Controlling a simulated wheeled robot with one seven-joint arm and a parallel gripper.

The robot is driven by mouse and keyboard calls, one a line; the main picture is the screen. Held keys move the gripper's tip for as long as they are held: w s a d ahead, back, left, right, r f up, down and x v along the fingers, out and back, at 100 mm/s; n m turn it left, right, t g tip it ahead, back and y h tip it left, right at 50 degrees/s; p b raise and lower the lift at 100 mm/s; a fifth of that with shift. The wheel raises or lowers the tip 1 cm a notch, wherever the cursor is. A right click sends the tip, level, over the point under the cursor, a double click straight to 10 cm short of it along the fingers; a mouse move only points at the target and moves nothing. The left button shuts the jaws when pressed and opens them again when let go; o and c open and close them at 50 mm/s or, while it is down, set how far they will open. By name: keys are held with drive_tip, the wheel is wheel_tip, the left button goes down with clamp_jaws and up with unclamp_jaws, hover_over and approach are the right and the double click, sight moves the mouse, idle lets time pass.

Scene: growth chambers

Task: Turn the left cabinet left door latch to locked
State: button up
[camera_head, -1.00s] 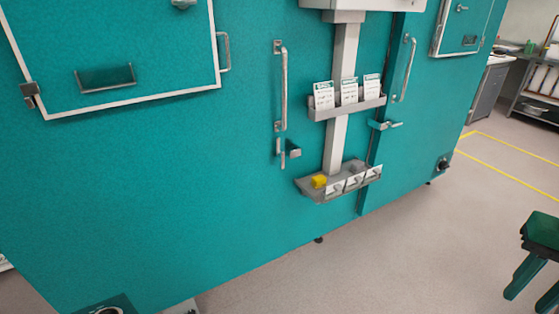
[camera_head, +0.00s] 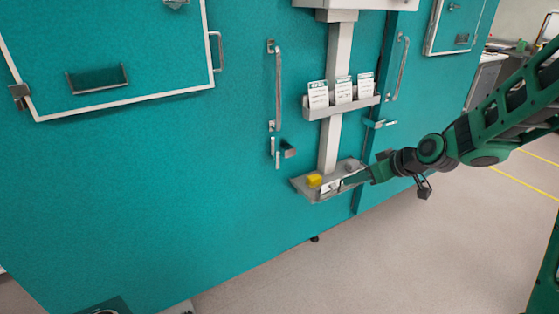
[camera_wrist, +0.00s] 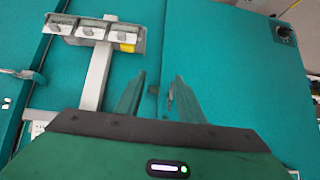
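The left door latch (camera_head: 276,152) is a small metal bar on the teal cabinet front, pointing roughly straight down below the long door handle (camera_head: 276,85). A dark bracket (camera_head: 289,151) sits just right of it. My gripper (camera_head: 348,180) is in front of the lower tray, right of and below the latch in the head view. In the wrist view my gripper (camera_wrist: 158,76) has its two fingers apart, with nothing held.
The lower tray (camera_head: 300,186), with a yellow block (camera_head: 314,180), sticks out beside my gripper. A card rack (camera_head: 312,112) is fixed to the column (camera_head: 329,150) above. Another handle (camera_head: 401,68) and latch (camera_head: 378,124) are further right. The cabinet front left of the latch is clear.

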drive_tip(key=w+a+f+n+t+y, duration=0.1)
drive_tip(key=w+a+t+y, duration=0.1)
drive_tip(key=w+a, duration=0.45)
drive_tip(key=w+a+f+n+t+y, duration=0.1)
drive_tip(key=w+a+f+y, duration=0.15)
drive_tip(key=a, duration=0.65)
drive_tip(key=m+t, duration=0.2)
drive_tip(key=t, duration=0.3)
approach(279, 159)
drive_tip(key=shift+h, duration=0.25)
drive_tip(key=shift+x, duration=5.65)
drive_tip(key=shift+s+a, duration=0.1)
drive_tip(key=shift+a, duration=0.05)
clamp_jaws()
drive_tip(key=shift+m, duration=0.3)
